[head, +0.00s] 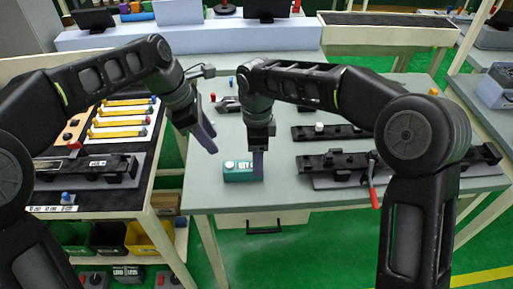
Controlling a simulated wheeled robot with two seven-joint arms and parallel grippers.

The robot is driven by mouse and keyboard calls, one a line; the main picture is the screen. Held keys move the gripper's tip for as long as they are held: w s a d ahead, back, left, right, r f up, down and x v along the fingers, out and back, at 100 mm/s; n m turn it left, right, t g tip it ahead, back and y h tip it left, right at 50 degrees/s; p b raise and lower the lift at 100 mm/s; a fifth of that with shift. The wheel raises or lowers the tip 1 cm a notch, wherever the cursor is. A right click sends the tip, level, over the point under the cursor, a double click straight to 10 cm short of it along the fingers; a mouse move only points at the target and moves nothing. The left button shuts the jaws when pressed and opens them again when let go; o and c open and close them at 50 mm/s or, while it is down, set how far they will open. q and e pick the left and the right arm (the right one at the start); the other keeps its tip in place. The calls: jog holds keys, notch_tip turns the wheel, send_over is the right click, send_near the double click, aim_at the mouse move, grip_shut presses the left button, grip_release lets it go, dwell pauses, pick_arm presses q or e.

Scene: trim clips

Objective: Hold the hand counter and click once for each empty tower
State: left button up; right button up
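A teal-green counter (235,175) marked "QTY" lies on the grey table near its front edge. My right gripper (258,165) points down at the counter's right end, and its purple finger overlaps it in the picture. I cannot tell whether it touches or grips the counter. My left gripper (208,142) hangs in the air up and left of the counter, with nothing seen in it. Its finger gap is unclear. Black fixtures with raised blocks, perhaps the towers, stand on the right, a near one (335,160) and a farther one (345,132). The farther one carries a white piece (319,127).
A red-handled clamp (374,195) stands at the near fixture's front. The left table holds another black fixture (90,172) and several yellow strips (120,122). Bins (110,238) sit below it. The grey table is clear left of the counter.

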jog(key=shift+f, duration=2.35)
grip_shut()
pick_arm(q)
grip_shut()
dwell(0.4)
